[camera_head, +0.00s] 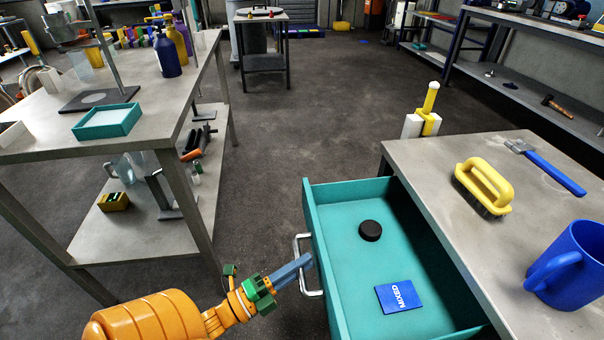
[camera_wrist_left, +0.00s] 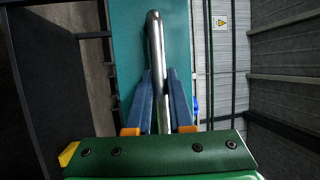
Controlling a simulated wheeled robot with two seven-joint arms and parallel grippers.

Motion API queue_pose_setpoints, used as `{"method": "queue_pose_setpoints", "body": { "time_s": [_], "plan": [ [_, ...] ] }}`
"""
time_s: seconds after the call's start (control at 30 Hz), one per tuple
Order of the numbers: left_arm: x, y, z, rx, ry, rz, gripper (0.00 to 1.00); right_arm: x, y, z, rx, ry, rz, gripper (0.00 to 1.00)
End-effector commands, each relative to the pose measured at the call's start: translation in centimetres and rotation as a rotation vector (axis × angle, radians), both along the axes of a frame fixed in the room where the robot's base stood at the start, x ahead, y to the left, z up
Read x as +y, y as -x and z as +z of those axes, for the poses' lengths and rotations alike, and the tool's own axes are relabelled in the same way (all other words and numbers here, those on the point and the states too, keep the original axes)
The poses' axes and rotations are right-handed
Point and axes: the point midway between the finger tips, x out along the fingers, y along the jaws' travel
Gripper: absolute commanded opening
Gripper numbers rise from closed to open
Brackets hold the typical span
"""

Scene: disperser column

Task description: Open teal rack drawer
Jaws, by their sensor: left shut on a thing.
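The teal rack drawer (camera_head: 345,256) is pulled out from under the grey table at the right, and its inside shows. A black round puck (camera_head: 370,231) and a blue card marked MIXED (camera_head: 398,296) lie on its floor. Its silver bar handle (camera_head: 308,264) is on the front panel, facing left. My left gripper (camera_head: 308,261) is shut on the handle. In the left wrist view the blue fingers (camera_wrist_left: 160,95) sit on both sides of the handle (camera_wrist_left: 155,40), with the teal front (camera_wrist_left: 125,50) behind. My right gripper is not in view.
On the right table (camera_head: 440,165) are a yellow brush (camera_head: 485,185), a blue-handled tool (camera_head: 550,170) and a blue mug (camera_head: 570,265). The left bench (camera_head: 150,125) holds a teal tray (camera_head: 107,121) and bottles (camera_head: 166,55). Open floor (camera_head: 290,130) lies between them.

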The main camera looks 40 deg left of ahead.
Motion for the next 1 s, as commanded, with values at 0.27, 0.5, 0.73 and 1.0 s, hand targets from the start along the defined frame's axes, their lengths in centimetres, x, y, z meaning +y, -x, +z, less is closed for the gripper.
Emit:
{"method": "queue_pose_setpoints", "body": {
  "time_s": [0.27, 0.5, 0.73, 1.0],
  "plan": [
    [0.0, 0.0, 0.1, -0.001, 0.001, 0.002, 0.50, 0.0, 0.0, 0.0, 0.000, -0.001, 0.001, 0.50],
    [0.4, 1.2, -0.4, 0.002, 0.000, 0.003, 0.50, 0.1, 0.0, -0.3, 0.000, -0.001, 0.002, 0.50],
    [1.6, 5.6, -1.3, 0.002, 0.000, 0.004, 0.50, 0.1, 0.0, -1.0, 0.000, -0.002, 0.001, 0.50],
    [1.9, 6.7, -1.2, -0.001, 0.001, 0.002, 0.50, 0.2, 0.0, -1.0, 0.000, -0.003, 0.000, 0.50]
  ]
}}
